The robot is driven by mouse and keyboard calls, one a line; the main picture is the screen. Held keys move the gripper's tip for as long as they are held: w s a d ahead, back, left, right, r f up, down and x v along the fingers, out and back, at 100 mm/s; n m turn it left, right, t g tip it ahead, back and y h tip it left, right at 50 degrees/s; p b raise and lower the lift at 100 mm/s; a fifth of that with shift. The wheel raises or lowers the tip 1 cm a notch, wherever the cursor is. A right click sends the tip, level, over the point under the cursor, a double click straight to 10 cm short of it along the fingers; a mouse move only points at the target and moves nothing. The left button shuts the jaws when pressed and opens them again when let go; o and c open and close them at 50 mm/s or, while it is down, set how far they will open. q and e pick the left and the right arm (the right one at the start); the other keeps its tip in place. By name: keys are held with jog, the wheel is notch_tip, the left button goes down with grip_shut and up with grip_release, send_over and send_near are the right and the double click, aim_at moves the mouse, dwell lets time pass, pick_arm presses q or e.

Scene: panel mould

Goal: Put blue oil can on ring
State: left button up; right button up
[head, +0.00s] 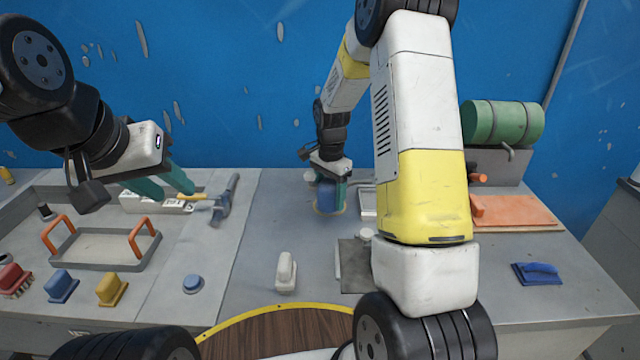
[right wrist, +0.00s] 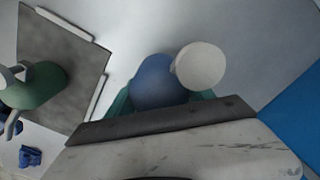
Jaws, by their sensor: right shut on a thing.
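The blue oil can (head: 326,196) is upright at the back middle of the bench in the head view, between the teal fingers of my right gripper (head: 332,186). My right gripper is shut on it. In the right wrist view the can (right wrist: 153,82) shows from above, with a round pale part (right wrist: 200,65) beside it. A thin tan ring (head: 329,213) shows at the can's foot; most of it is hidden, and I cannot tell whether the can touches it. My left gripper (head: 168,185) hangs over the left of the bench, its fingers apart and empty.
A tray with orange handles (head: 104,250) and several brushes are at the left. A green drum (head: 502,123) and orange board (head: 514,212) are at the right. A pale upright block (head: 286,272) stands in front.

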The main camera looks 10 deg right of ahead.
jog(key=w, duration=0.1)
jog(key=w+d, duration=0.1)
jog(key=w, duration=0.3)
jog(key=shift+w+d+f, duration=0.2)
jog(key=shift+d+f, duration=0.05)
jog(key=shift+f, duration=1.75)
jog(key=shift+f, duration=0.1)
jog(key=o, duration=1.7)
jog(key=shift+o, duration=0.2)
